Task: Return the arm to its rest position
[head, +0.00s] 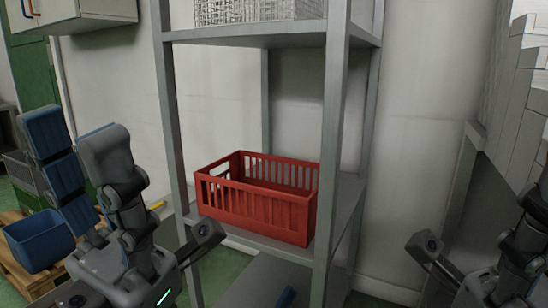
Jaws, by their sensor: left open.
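My left gripper (75,135) is at the left side of the head view, raised. Its dark grey fingers with blue faces are spread apart, with nothing visible between them, so it is open. The gripper is to the left of the grey shelf rack, apart from the red crate (265,217). The crate has slatted sides and sits upright on the middle shelf. Of my right arm, only dark grey links show at the lower right edge; its fingers are outside the picture.
The grey metal rack (338,120) stands in the centre, with a white wire-like container (245,10) on its upper shelf. A blue bin (38,243) is at lower left by a wooden pallet (20,275). A white cabinet (75,12) hangs at upper left. Pale stepped blocks are at upper right.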

